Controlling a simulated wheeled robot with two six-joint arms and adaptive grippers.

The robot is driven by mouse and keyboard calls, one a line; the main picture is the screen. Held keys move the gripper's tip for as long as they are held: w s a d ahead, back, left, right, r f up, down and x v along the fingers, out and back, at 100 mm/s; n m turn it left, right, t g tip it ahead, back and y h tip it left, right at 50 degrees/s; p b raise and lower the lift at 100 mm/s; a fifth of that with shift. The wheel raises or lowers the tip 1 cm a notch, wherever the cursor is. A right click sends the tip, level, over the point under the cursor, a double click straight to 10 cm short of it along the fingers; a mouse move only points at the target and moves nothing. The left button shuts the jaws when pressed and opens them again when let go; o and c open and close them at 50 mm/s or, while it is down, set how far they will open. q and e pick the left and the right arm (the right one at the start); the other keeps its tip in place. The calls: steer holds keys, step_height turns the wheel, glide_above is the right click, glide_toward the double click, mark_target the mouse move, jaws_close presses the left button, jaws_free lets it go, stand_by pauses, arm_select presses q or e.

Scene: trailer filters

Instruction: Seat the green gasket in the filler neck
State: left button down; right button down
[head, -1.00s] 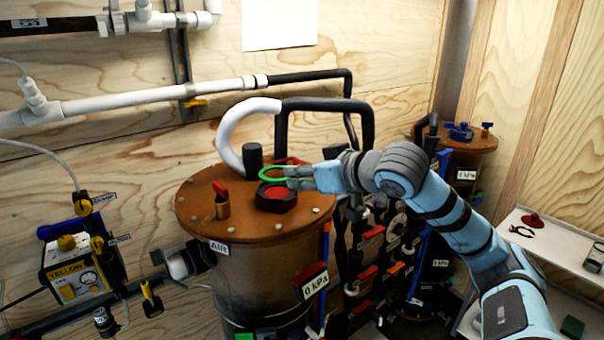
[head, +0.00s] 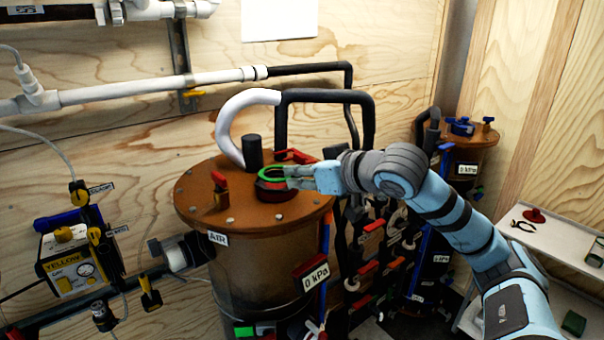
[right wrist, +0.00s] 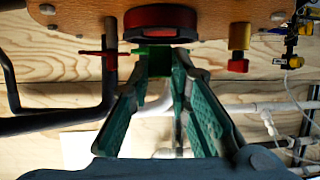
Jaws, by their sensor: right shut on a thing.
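The green gasket (head: 261,177) is a thin ring held roughly level in the fingertips of my right gripper (head: 297,177). The filler neck (head: 274,191) is a dark collar with a red inside on the lid of the brown tank. The gasket is over the neck and very close to it; whether they touch I cannot tell. The fingers hide part of the ring. My left gripper is not in view.
On the tank lid (head: 245,222) stand a red-handled brass valve (head: 221,192), a black post (head: 253,152) and a red handle (head: 293,156). A white-and-black hose (head: 246,98) arches behind. A shelf (head: 545,240) with small tools is at right.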

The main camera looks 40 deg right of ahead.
steer(key=shift+f+b, duration=0.65)
steer(key=shift+f, duration=0.25)
steer(key=c, duration=1.4)
jaws_free()
step_height(320, 180, up, 10)
